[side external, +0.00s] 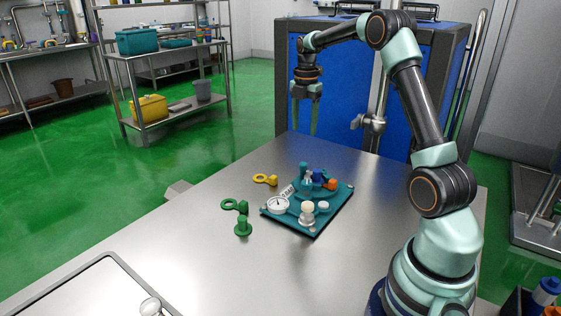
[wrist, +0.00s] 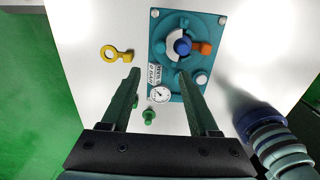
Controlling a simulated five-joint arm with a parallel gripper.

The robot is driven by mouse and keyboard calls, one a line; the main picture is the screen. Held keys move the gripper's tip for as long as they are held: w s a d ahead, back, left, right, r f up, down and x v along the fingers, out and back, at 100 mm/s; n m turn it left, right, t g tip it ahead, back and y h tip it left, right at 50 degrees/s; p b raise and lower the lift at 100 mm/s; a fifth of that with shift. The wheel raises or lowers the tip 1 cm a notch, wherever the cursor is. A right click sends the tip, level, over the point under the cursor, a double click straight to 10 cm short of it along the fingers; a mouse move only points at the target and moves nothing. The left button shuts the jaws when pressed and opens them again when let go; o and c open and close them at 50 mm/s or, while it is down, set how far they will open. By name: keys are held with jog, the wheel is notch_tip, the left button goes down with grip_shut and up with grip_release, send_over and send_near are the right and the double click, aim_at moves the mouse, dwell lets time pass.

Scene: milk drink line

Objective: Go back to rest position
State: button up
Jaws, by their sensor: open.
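My gripper (side external: 305,112) hangs pointing down above the far part of the steel table, well clear of the surface. Its two fingers are apart with nothing between them, and they also show in the wrist view (wrist: 156,95). The teal panel (side external: 314,232) lies flat on the table, nearer the side camera than the gripper. It carries a round white gauge (side external: 278,205), a blue knob (side external: 318,176), an orange part (side external: 330,184) and pale knobs. The panel also shows in the wrist view (wrist: 214,31), partly hidden by a finger.
A yellow ring-ended piece (side external: 265,180) and green pieces (side external: 242,227) lie on the steel table (side external: 200,255) left of the panel. A tray edge (side external: 60,275) is at the near left. A blue cabinet (side external: 345,85) stands behind the table.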

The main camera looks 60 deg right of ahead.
jog(key=s+a+r+m+t, duration=0.15)
jog(key=a+r+m, duration=0.25)
jog(key=a, duration=0.4)
jog(key=s+a+r+m+t, duration=0.1)
jog(key=s+a+r+m, duration=0.1)
jog(key=a+r+m, duration=0.35)
jog(key=s+a+f+m+t, duration=0.3)
jog(key=s+a+m, duration=0.5)
jog(key=a, duration=0.6)
jog(key=shift+s+f, duration=0.25)
jog(key=shift+s, duration=0.75)
